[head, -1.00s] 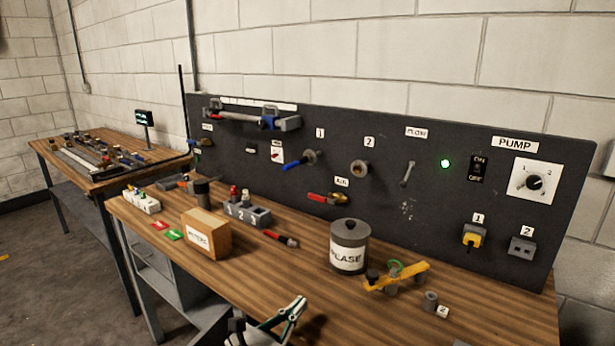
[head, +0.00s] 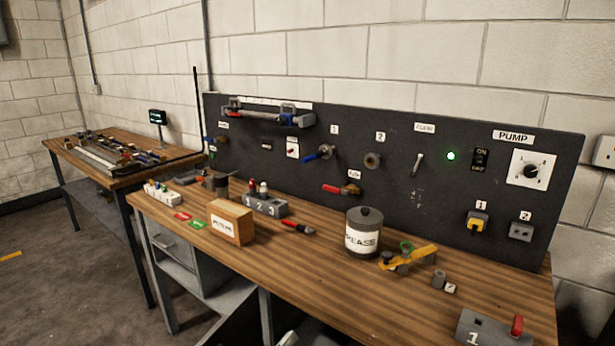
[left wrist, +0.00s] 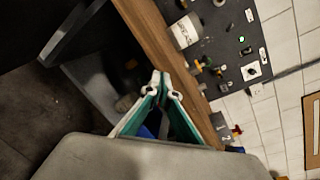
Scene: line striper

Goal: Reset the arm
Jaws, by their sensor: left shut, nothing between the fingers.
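My left gripper (left wrist: 163,84) has green and white fingers, which meet at the tips with nothing between them. In the left wrist view it is beside the front edge of the wooden workbench (left wrist: 150,30), apart from the objects on the bench. In the head view only a small pale piece, seemingly of this gripper (head: 288,339), shows at the bottom edge; the rest is out of frame. My right gripper is not in view.
The workbench (head: 330,285) carries a grease can (head: 363,235), a yellow tool (head: 408,258), a cardboard box (head: 231,222) and a grey block with a red lever (head: 495,329). A black panel (head: 440,205) stands behind. Bare bench lies along the front.

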